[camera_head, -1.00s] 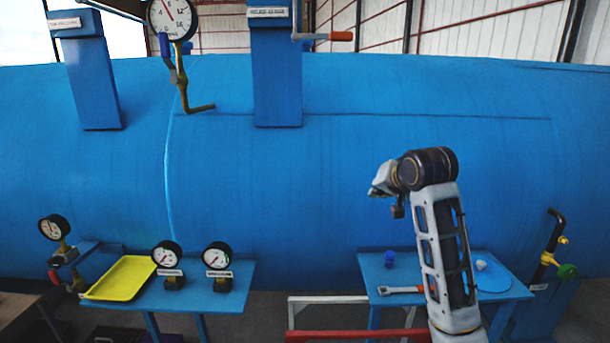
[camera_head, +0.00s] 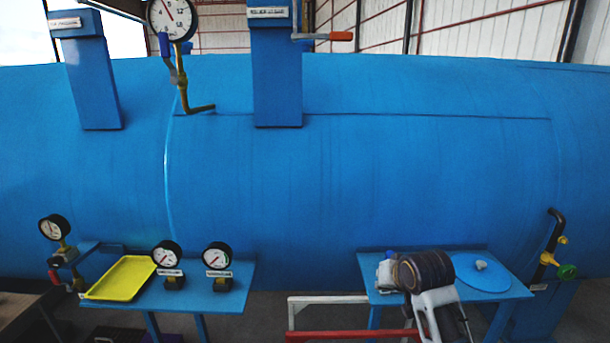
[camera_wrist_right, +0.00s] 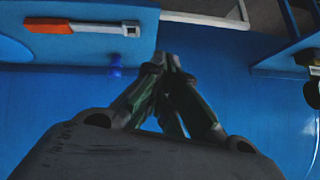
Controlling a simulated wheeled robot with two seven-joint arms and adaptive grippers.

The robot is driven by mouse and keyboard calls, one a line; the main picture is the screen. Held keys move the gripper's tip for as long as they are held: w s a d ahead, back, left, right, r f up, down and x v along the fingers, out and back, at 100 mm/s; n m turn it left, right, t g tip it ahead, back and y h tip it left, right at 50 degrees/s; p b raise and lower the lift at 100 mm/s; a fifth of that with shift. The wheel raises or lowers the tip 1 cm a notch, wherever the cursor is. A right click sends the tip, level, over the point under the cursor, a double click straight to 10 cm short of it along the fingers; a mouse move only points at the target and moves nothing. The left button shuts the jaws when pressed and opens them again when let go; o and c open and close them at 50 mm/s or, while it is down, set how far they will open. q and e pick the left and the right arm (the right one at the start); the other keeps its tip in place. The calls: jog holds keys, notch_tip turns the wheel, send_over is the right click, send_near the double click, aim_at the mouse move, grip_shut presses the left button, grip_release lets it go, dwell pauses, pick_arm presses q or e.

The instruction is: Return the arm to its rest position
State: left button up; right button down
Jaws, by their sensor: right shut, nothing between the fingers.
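My right arm (camera_head: 437,305) shows low at the right in the head view, folded down in front of the right blue shelf (camera_head: 515,293). Its grey links and dark joint cover part of that shelf. My right gripper (camera_wrist_right: 172,62) shows in the right wrist view, its dark fingertips together with nothing between them. It is apart from the shelf edge. My left arm and gripper are not in view.
In the wrist view, an orange-handled wrench (camera_wrist_right: 80,26) lies on the shelf near a small blue object (camera_wrist_right: 115,69). A round blue lid (camera_head: 484,275) lies right of my arm. The left shelf holds a yellow tray (camera_head: 122,278) and gauges (camera_head: 217,257). The blue autoclave (camera_head: 350,180) spans the back.

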jog(key=s+d+f+n+g, duration=0.1)
jog(key=s+f+n+g, duration=0.1)
jog(key=s+f, duration=1)
jog(key=s+d+f+n+g, duration=0.1)
jog(key=s+f+n+g, duration=0.15)
jog(key=s+f, duration=0.9)
jog(key=s+f+g, duration=0.1)
jog(key=s+f, duration=0.3)
jog(key=f, duration=1.1)
jog(key=s+f+g, duration=0.1)
jog(key=s+f, duration=0.2)
jog(key=f, duration=1.2)
jog(key=s+d+f, duration=0.2)
jog(key=s+f, duration=0.7)
jog(key=s, duration=0.2)
jog(key=s+d+f, duration=0.2)
jog(key=s+f, duration=0.8)
jog(key=s, duration=0.1)
jog(key=shift+g+h, duration=0.4)
jog(key=shift+g, duration=0.05)
jog(key=shift+f, duration=0.1)
